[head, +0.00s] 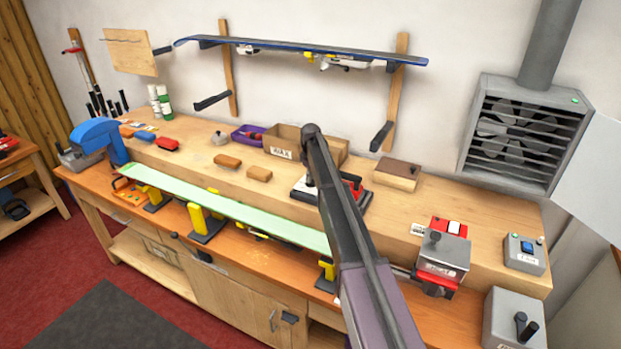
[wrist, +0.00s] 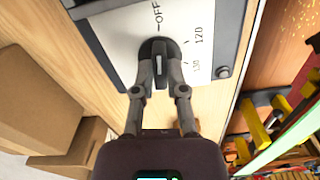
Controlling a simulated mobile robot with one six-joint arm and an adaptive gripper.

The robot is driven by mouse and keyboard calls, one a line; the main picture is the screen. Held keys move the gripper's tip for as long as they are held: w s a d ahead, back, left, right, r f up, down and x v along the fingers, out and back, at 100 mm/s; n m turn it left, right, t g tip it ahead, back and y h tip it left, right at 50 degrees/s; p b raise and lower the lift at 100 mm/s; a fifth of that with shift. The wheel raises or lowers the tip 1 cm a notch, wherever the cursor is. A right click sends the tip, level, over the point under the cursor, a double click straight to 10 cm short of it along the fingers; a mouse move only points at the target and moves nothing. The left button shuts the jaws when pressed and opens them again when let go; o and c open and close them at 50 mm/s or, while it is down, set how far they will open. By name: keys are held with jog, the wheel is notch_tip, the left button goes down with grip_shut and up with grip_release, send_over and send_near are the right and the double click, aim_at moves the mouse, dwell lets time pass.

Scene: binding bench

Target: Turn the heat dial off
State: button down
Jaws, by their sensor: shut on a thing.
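The heat dial (wrist: 158,48) is a dark round knob with a pale ridge, set on a white plate (wrist: 120,40) printed OFF, 120 and 130. In the wrist view the ridge runs roughly in line with the OFF mark above it. My gripper (wrist: 159,78) has one finger on each side of the knob and is shut on it. In the head view the white-topped unit (head: 300,191) is partly hidden behind my arm, and the dial cannot be made out there.
A cardboard wax box (head: 284,140) stands just behind the unit. A pale green board (head: 225,208) lies on yellow-topped supports along the bench front. A wooden block (head: 398,175) is to the right. Control boxes (head: 524,253) stand at the bench's right end.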

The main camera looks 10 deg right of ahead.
jog(key=shift+w, duration=0.1)
jog(key=c, duration=0.7)
grip_release()
jog(key=shift+m, duration=0.4)
